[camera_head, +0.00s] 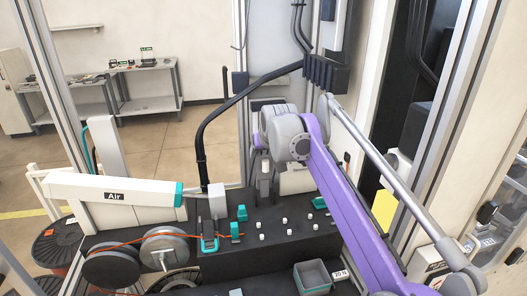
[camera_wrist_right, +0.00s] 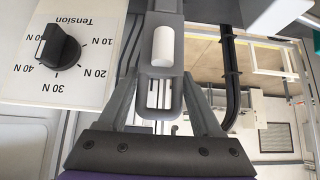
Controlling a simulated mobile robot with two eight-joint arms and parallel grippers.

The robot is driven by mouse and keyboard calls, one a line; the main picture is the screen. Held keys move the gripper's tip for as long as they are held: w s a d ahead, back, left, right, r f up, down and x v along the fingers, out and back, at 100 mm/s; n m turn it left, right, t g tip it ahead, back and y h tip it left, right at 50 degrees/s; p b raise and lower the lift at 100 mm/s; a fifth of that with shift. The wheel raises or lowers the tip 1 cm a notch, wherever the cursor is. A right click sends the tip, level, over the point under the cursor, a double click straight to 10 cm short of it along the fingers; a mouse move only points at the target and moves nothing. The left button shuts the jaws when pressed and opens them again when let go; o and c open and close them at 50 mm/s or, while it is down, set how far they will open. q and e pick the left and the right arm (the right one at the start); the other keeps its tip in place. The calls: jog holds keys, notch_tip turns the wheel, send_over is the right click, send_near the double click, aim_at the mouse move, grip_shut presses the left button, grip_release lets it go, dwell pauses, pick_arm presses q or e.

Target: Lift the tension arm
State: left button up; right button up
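My right gripper (camera_wrist_right: 162,85) is at the centre of the wrist view, its two grey fingers leaning in from the dark palm. Between them is a dark grey slotted bracket (camera_wrist_right: 163,113) with a white cylinder (camera_wrist_right: 163,46). These may be the end of the tension arm, but I cannot be sure. Whether the fingers press on the bracket cannot be told. My left gripper is out of view.
A white panel with a black tension dial (camera_wrist_right: 58,47) is close beside the gripper. A white "Air" unit (camera_head: 115,193), spools (camera_head: 165,247) with orange wire and small teal guides (camera_head: 209,236) are at the left. A grey tray (camera_head: 312,276) is at the front.

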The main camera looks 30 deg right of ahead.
jog(key=shift+o, duration=1.3)
jog(key=shift+r, duration=0.15)
jog(key=v, duration=1)
jog(key=shift+s+r, duration=0.2)
jog(key=shift+s, duration=0.05)
jog(key=shift+a, duration=0.15)
jog(key=s+a+f+n, duration=0.1)
jog(key=s+a+f, duration=0.3)
jog(key=s+f, duration=0.4)
jog(key=s+a+f+g+y, duration=0.1)
jog(key=s+a+f, duration=0.3)
jog(key=s+f, duration=0.5)
jog(key=s+a+f+n+g, duration=0.1)
jog(key=s+a+f, duration=0.3)
jog(key=s+f, duration=0.5)
notch_tip(320, 180, down, 7)
jog(key=shift+a+f+n+y, duration=0.15)
jog(key=shift+a+n+y, duration=0.15)
jog(key=shift+y, duration=0.1)
